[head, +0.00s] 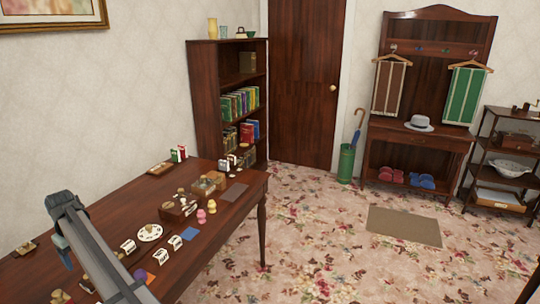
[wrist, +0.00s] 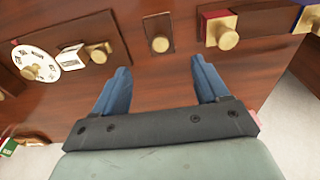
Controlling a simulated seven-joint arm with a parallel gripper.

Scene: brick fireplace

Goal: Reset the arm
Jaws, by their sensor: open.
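My gripper (wrist: 161,72) shows in the wrist view with its two blue fingers apart and nothing between them. The dark wooden table (wrist: 170,82) lies below or beyond the fingertips. A small wooden block with a brass knob (wrist: 160,43) stands past the gap, apart from the fingers. In the head view my arm reaches up from the bottom left over the table (head: 112,209). A blue part of my gripper (head: 63,252) hangs at the arm's far end, over the table's left part. The fingertips are too small to make out there.
A bookcase (head: 203,100) stands behind. The floor (head: 330,240) right of the table is open.

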